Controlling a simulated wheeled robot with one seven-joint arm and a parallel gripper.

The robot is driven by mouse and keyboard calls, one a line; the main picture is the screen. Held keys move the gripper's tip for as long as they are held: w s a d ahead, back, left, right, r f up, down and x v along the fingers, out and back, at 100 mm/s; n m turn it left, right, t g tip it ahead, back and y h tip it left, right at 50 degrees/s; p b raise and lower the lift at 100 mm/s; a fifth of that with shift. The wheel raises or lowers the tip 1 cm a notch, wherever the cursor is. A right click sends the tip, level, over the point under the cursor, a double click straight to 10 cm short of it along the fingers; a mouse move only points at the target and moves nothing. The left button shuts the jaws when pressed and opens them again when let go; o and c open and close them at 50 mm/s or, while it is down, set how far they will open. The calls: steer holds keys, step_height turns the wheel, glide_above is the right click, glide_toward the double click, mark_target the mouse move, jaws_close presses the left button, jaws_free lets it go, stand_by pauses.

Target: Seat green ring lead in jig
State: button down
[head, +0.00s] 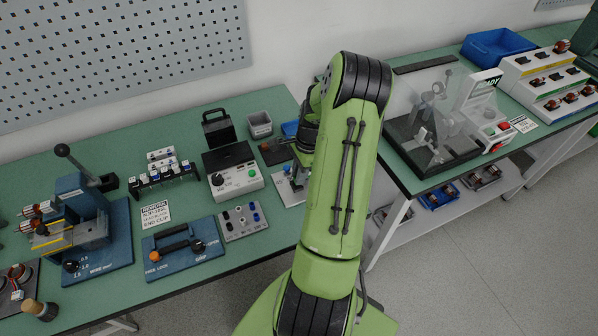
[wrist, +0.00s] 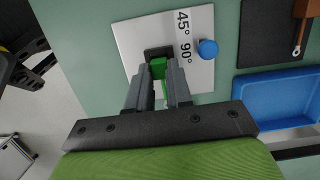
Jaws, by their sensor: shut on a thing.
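In the wrist view the fingers of my gripper (wrist: 158,88) are shut on the green ring lead (wrist: 158,69), whose green body shows between the fingertips. Its ring end and wire are not clearly visible. The fingertips are over the jig (wrist: 132,40), a pale plate marked 45° and 90°. The green lead's far end is at the jig's black block (wrist: 157,52); I cannot tell whether it is in or just above it. A blue knob (wrist: 208,49) stands on the plate, right of the block. In the head view the jig (head: 291,191) is partly hidden by my arm.
A blue tray (wrist: 275,97) and a dark mat (wrist: 265,35) with a ring-ended lead (wrist: 300,35) lie right of the jig in the wrist view. In the head view a control box (head: 233,178) and a grey plate with posts (head: 240,222) stand left of it.

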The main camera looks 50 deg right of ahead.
steer(key=shift+f, duration=0.7)
stand_by(0.7)
steer(key=c, duration=0.9)
jaws_free()
steer(key=shift+c, duration=0.2)
steer(key=shift+r, duration=0.1)
step_height(320, 180, up, 15)
steer(key=s+d+p, duration=0.1)
steer(key=d+p, duration=0.1)
steer(key=shift+s+d, duration=0.3)
steer(key=shift+d, duration=0.05)
steer(key=shift+r, duration=0.1)
